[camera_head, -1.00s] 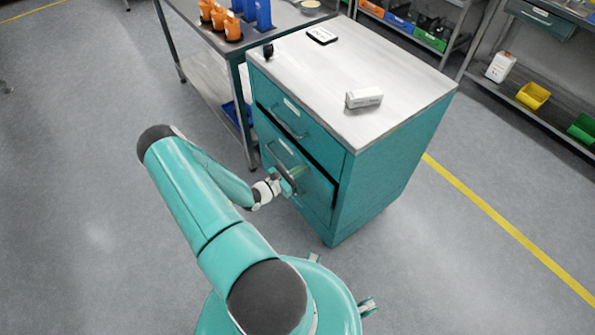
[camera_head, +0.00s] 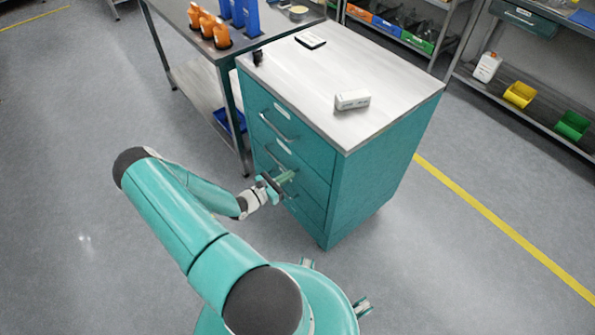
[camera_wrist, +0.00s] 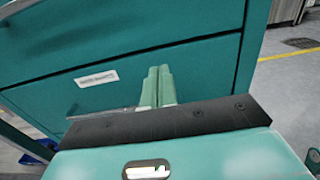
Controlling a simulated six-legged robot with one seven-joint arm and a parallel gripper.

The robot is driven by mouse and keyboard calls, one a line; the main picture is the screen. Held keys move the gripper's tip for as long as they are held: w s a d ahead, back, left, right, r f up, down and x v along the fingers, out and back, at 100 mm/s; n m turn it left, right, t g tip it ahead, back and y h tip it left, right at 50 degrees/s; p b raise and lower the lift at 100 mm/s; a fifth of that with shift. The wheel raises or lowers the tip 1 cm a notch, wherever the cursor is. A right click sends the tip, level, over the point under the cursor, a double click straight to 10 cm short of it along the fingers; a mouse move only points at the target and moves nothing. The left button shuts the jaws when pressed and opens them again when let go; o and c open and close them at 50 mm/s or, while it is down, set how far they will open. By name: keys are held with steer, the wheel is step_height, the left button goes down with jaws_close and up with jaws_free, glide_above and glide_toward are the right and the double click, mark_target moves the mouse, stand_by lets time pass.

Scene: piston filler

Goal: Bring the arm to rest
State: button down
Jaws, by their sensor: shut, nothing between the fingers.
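My gripper (camera_head: 284,178) is at the end of my bent arm, low in front of the teal drawer cabinet (camera_head: 372,165). In the wrist view its two green fingers (camera_wrist: 158,78) are together with nothing between them, pointing at a drawer front. The top drawer (camera_head: 300,128) and the middle drawer look flush with the cabinet. A white label (camera_wrist: 97,78) shows on a drawer front left of the fingers.
A small white box (camera_head: 352,99) and a dark flat device (camera_head: 310,40) lie on the cabinet top. A workbench (camera_head: 200,60) with orange bottles (camera_head: 207,24) stands behind left. Shelving (camera_head: 530,95) is at the right back. The floor on the left is clear.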

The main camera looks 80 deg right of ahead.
steer(key=v, duration=0.8)
steer(key=shift+w, duration=0.25)
steer(key=shift+a, duration=0.1)
steer(key=w+a+r+m+t+y, duration=0.3)
steer(key=w+a+r+m+y, duration=0.15)
steer(key=w+a+r, duration=0.6)
steer(key=w+a+r+m+t+y, duration=0.4)
steer(key=w+a+r, duration=0.4)
steer(key=r, duration=0.6)
steer(key=s+a+r+t+y, duration=0.1)
steer(key=a+r+t, duration=0.2)
steer(key=a+r, duration=0.4)
steer(key=s+a+r+m+t+y, duration=0.1)
steer(key=s+a+r+t+y, duration=0.1)
steer(key=a+r+t, duration=0.2)
steer(key=s+a+r+t+y, duration=0.1)
steer(key=a+r+t+y, duration=0.1)
steer(key=a+r, duration=0.8)
steer(key=a+t, duration=0.1)
steer(key=a, duration=0.3)
steer(key=shift+s, duration=0.2)
